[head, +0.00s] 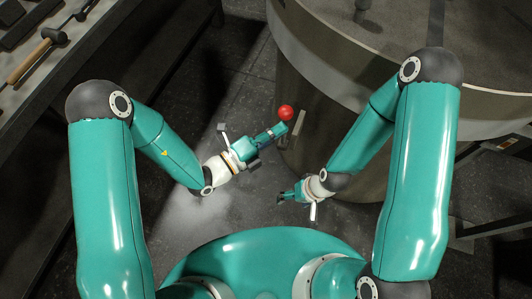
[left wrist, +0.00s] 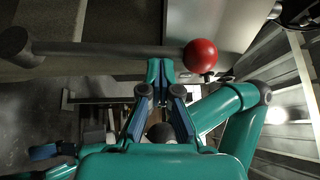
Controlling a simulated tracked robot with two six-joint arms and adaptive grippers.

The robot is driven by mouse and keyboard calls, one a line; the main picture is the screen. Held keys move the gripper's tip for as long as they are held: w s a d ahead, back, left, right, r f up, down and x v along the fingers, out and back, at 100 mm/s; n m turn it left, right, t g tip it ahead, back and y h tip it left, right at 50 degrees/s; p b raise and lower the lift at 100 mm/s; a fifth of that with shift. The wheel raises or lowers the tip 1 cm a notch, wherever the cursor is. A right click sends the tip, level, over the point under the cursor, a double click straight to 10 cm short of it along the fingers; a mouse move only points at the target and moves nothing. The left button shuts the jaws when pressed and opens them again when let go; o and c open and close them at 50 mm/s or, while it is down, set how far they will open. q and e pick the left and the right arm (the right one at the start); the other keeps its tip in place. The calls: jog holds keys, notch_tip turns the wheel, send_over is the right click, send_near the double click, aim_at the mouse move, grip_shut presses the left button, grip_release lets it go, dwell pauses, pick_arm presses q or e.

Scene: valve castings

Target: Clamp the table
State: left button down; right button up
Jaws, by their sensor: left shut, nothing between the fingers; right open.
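The round table (head: 345,65) is a large drum with a grey top at the upper right of the head view. A red ball knob (head: 286,112) shows by its side. In the left wrist view the red knob (left wrist: 200,56) is at the right end of a dark grey lever bar (left wrist: 110,49). My left gripper (head: 280,130) is shut and empty, close to the knob. In the left wrist view its fingertips (left wrist: 160,66) are at the bar, left of the knob; I cannot tell whether they touch. My right gripper (head: 283,197) is open and empty, lower, beside the drum.
A workbench (head: 60,75) with a mallet (head: 38,55) and other tools runs along the left. The dark tiled floor (head: 235,60) between bench and table is clear.

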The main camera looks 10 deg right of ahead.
pick_arm(q)
jog(key=s+d+f+v, duration=0.1)
jog(key=s+v, duration=0.1)
jog(key=v, duration=1.1)
jog(key=s+f+m+g+y, duration=0.1)
jog(key=s+f+m+g, duration=0.3)
jog(key=s+m+g, duration=0.3)
jog(key=s+f+m+g+y, duration=0.2)
jog(key=s+f+m+g, duration=0.1)
jog(key=s+m+g, duration=0.45)
jog(key=s+a+f+m+y, duration=0.3)
jog(key=a+f+m+y, duration=0.5)
jog(key=m, duration=0.6)
jog(key=w+a+f+m+t+y, duration=0.25)
jog(key=w+m+t, duration=0.35)
jog(key=w+m, duration=0.4)
notch_tip(320, 180, up, 13)
jog(key=w+p, duration=0.1)
jog(key=p, duration=1.3)
jog(key=shift+a+t+h, duration=0.2)
jog(key=shift+t+h, duration=0.15)
jog(key=shift+h, duration=0.1)
pick_arm(e)
notch_tip(320, 180, up, 14)
jog(key=shift+s+a, duration=0.2)
jog(key=shift+s, duration=0.2)
